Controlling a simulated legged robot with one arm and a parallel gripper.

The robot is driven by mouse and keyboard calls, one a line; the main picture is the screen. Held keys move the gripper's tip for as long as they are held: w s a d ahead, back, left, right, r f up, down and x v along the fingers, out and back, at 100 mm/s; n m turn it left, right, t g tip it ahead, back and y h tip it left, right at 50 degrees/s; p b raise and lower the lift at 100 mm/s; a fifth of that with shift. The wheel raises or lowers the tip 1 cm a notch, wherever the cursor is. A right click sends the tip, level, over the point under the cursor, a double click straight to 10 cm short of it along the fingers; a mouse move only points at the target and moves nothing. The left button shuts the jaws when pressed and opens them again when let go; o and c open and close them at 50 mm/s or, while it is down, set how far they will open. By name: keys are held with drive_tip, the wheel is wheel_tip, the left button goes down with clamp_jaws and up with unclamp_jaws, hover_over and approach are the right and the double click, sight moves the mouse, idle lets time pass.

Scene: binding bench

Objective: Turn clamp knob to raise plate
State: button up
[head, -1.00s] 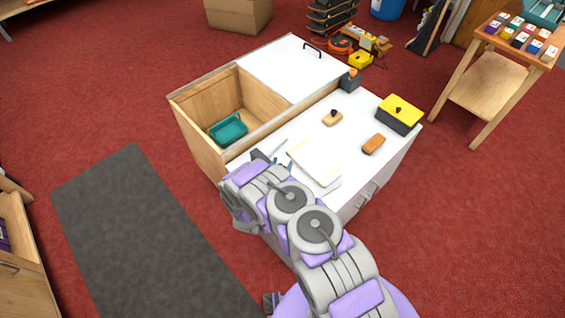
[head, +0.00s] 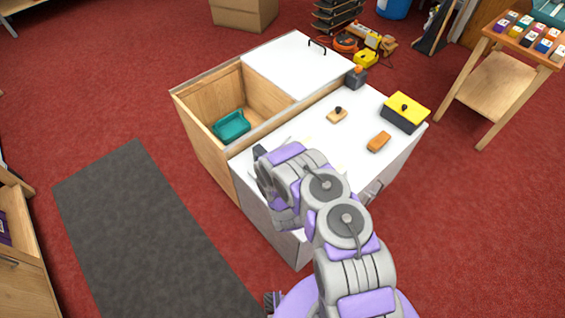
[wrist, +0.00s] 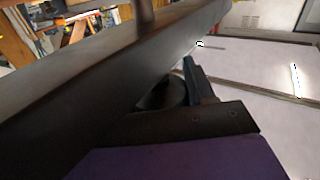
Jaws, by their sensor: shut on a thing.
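My gripper (head: 264,160) is low over the near left part of the white bench top, and my arm hides much of what lies there. In the wrist view my gripper (wrist: 188,78) is shut on a dark round piece (wrist: 163,94), which looks like the clamp knob. Only part of it shows between the long dark jaw and the blue-grey fingertip. I cannot make out the clamp plate or its height.
The bench top (head: 362,112) holds a wooden block with a dark knob (head: 337,115), an orange-brown block (head: 378,142), a yellow-topped box (head: 405,108) and a dark small block (head: 356,78). An open bin with a teal tray (head: 231,126) lies left.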

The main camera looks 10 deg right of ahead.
drive_tip(key=shift+s+f, duration=0.1)
drive_tip(key=shift+f, duration=0.1)
drive_tip(key=o, duration=0.7)
drive_tip(key=shift+a, duration=0.1)
drive_tip(key=shift+o, duration=1.4)
drive_tip(key=shift+r, duration=0.1)
drive_tip(key=s+p, duration=0.1)
drive_tip(key=s, duration=0.2)
drive_tip(key=shift+r, duration=0.1)
drive_tip(key=shift+s+f, duration=0.2)
drive_tip(key=shift+s, duration=0.45)
drive_tip(key=s+p, duration=0.1)
drive_tip(key=s, duration=1.1)
drive_tip(key=shift+s+p, duration=0.3)
drive_tip(key=shift+s, duration=0.1)
